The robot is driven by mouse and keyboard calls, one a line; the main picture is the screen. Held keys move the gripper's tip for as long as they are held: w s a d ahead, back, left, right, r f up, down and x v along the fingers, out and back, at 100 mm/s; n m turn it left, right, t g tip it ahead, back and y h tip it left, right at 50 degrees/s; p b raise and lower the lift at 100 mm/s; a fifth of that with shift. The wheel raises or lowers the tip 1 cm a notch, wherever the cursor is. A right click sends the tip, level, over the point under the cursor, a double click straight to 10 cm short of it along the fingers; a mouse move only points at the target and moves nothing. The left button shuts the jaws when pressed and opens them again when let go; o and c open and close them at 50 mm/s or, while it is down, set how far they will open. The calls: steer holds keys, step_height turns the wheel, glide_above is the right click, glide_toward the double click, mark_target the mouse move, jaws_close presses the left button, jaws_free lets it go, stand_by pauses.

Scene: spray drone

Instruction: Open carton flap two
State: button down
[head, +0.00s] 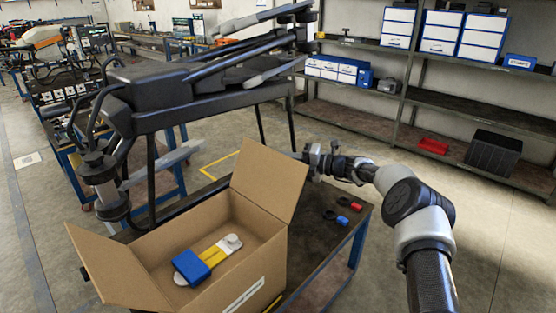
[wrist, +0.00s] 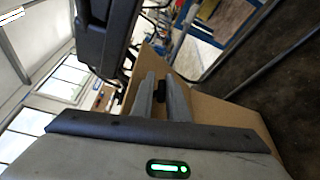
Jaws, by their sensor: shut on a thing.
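The open cardboard carton (head: 262,279) stands on a workbench in the lower middle of the head view. One flap (head: 270,180) rises at its far right side; another flap (head: 118,268) leans outward at the left. My gripper (head: 312,165) is at the outer edge of the raised right flap, shut on it. In the wrist view my gripper fingers (wrist: 160,100) meet the cardboard flap (wrist: 232,115), which spreads to the right behind them. The exact contact is partly hidden. I cannot read which flap is numbered two.
Inside the carton lie a blue block (head: 191,267) and a yellow-and-white part (head: 218,249). The workbench (head: 318,247) holds small red and blue items to the right. A large dark drone (head: 200,85) stands close behind. Shelves (head: 450,110) line the back wall.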

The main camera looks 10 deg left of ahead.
steer(key=shift+s+f, duration=0.2)
steer(key=shift+f, duration=0.65)
steer(key=c, duration=1.8)
jaws_free()
steer(key=shift+r, duration=0.1)
steer(key=v, duration=1.1)
steer(key=b+v, duration=0.1)
steer(key=v, duration=0.5)
steer(key=shift+w+d+r, duration=0.1)
steer(key=shift+d+r, duration=0.1)
steer(key=shift+r, duration=0.15)
